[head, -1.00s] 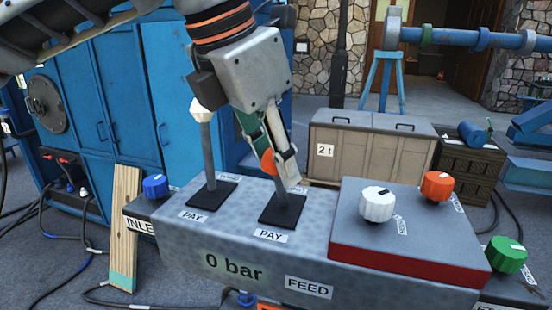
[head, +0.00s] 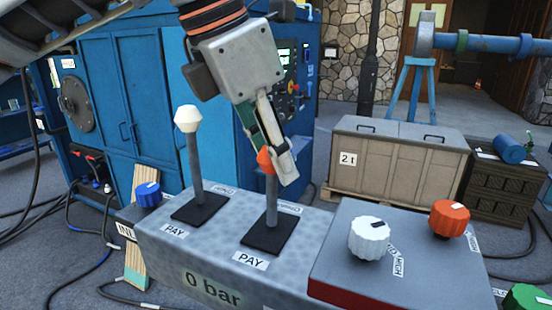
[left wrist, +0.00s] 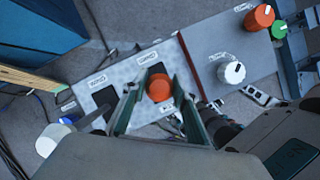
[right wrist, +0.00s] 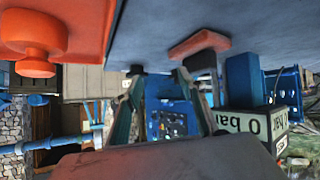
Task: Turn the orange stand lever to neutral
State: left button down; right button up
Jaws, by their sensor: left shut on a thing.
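The orange-knobbed stand lever (head: 271,205) rises from a dark square base on the grey control box and looks close to upright. My left gripper (head: 268,165) is shut on its orange knob from above. In the left wrist view the orange knob (left wrist: 159,88) sits between the two fingers. A "PAY" label is in front of the lever and another label behind it, partly hidden. A white-knobbed lever (head: 193,155) stands to its left, apart from the gripper. My right gripper (right wrist: 159,75) shows only in the right wrist view, open with nothing between its fingers.
The grey control box (head: 215,250) also bears a raised panel with a white dial (head: 368,240) and an orange dial (head: 449,218). A blue dial (head: 148,194) is at the left end. Behind stand blue cabinets (head: 140,100) and a grey crate (head: 395,160).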

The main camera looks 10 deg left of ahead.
pick_arm(q)
jog(key=shift+a, duration=0.1)
jog(key=c, duration=1.8)
grip_release()
jog(key=shift+f, duration=0.1)
jog(key=shift+o, duration=1.1)
jog(key=shift+s+a, duration=0.1)
jog(key=v, duration=1.2)
